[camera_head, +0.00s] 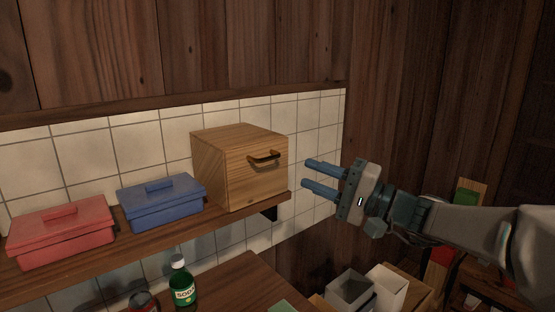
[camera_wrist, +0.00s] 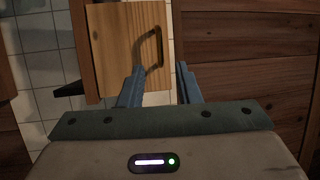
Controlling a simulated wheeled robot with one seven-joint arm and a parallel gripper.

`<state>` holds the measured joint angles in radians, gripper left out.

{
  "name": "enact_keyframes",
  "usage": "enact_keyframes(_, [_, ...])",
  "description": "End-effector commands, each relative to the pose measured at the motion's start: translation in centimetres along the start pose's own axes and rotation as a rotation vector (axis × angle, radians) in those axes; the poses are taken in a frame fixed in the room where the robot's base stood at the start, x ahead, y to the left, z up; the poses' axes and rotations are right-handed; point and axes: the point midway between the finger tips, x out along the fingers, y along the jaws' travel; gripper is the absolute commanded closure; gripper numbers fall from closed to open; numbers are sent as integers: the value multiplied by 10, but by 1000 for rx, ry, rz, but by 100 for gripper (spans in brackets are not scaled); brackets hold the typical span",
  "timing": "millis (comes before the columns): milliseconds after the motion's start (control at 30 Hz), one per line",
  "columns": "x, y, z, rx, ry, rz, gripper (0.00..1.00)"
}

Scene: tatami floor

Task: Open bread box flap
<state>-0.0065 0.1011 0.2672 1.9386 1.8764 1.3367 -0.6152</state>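The bread box (camera_head: 225,170) is a light wooden box on a wall shelf, with its front flap (camera_head: 262,182) closed. A brown handle (camera_head: 265,157) sits high on the flap. My gripper (camera_head: 305,172) is to the right of the box, apart from it, with its two blue fingers spread and nothing between them. In the wrist view the flap (camera_wrist: 113,50) lies ahead, and its handle (camera_wrist: 157,47) is just beyond the fingertips, nearer the left one. My gripper (camera_wrist: 160,72) is open there too.
A blue lidded box (camera_head: 160,203) and a red lidded box (camera_head: 62,235) stand left on the same shelf (camera_head: 140,238). A wooden wall (camera_head: 400,90) is behind my arm.

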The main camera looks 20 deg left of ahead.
Motion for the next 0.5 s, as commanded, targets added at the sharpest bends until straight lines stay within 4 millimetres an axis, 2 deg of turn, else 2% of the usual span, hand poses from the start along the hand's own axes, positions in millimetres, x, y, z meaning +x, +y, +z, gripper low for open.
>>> enact_keyframes(33, [13,-2,2,2,-6,0,70])
enact_keyframes(200, [48,-2,1,1,-5,0,70])
enact_keyframes(333, [70,-2,1,2,-3,0,70])
enact_keyframes(500, [85,0,0,1,-2,1,70])
